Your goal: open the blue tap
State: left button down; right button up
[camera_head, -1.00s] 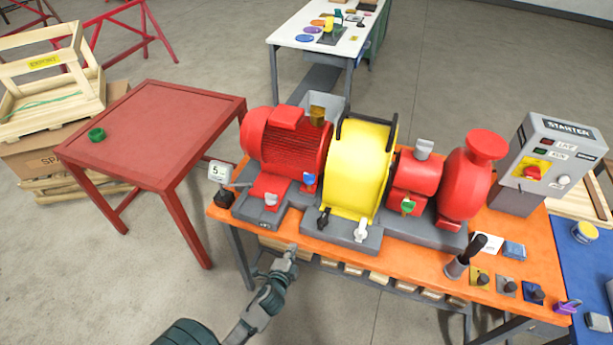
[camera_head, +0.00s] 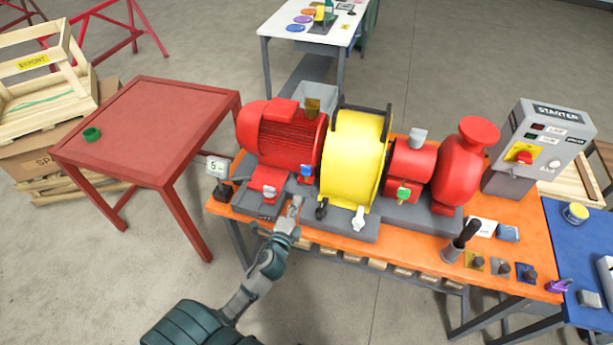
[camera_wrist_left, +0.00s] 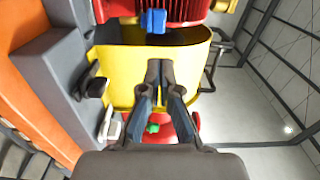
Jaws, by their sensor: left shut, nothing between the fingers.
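The blue tap (camera_head: 306,172) is a small blue handle low at the right end of the red motor (camera_head: 280,138), beside the yellow guard (camera_head: 352,160). It also shows near the top of the left wrist view (camera_wrist_left: 153,20). My left gripper (camera_head: 296,201) is just in front of the tap, on the near side of the skid, apart from it. In the left wrist view, its fingers (camera_wrist_left: 160,68) are together with nothing between them, pointing up the picture towards the tap. My right gripper is out of view.
Nearby handles are black (camera_head: 321,209), white (camera_head: 358,218) and green (camera_head: 403,195). A red table (camera_head: 145,130) stands left. The starter box (camera_head: 540,150) is at the right.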

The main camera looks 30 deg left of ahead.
aim_at(309, 171)
pick_arm(q)
jog(key=p+x, duration=0.1)
jog(key=x, duration=0.9)
jog(key=shift+w+a+f, duration=0.1)
jog(key=shift+w+a, duration=0.15)
jog(key=shift+w, duration=0.4)
